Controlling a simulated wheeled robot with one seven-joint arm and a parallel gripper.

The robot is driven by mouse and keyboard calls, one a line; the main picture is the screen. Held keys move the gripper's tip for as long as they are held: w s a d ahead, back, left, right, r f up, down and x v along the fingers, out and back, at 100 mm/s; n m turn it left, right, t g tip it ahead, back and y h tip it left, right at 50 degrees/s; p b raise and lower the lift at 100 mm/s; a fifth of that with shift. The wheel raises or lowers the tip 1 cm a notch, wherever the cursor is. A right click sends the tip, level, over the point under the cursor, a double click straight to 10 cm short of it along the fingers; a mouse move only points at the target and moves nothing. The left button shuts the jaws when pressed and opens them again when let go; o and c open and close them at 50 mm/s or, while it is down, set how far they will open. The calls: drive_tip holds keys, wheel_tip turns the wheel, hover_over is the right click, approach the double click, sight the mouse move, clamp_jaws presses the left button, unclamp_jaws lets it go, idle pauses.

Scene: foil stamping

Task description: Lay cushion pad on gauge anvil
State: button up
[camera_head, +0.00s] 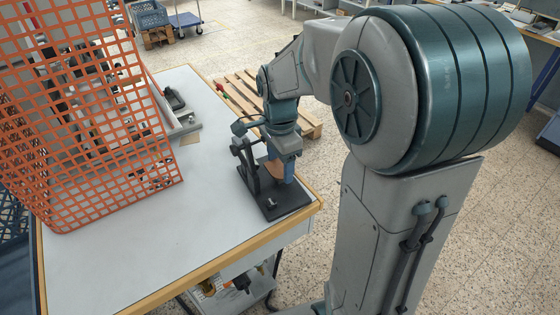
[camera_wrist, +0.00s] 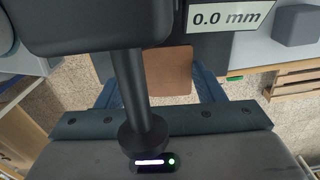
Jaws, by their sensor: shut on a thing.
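The cushion pad is a flat brown piece; it shows in the wrist view (camera_wrist: 170,72) between the two blue fingers, and in the head view (camera_head: 273,172) beside the gauge. My gripper (camera_head: 281,170) is shut on it and points down at the gauge, above its base. The gauge (camera_head: 250,165) is black, with an upright column and a flat base. A small metallic piece on the base, which looks like the anvil (camera_head: 271,202), is in front of and below the pad. In the wrist view the gauge's display (camera_wrist: 228,18) reads 0.0 mm; the anvil cannot be made out there.
The gauge stands near the right corner of the grey table (camera_head: 170,265). The table's front middle is clear. A wooden pallet (camera_head: 243,92) is on the floor beyond.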

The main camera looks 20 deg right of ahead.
drive_tip(key=o, duration=1)
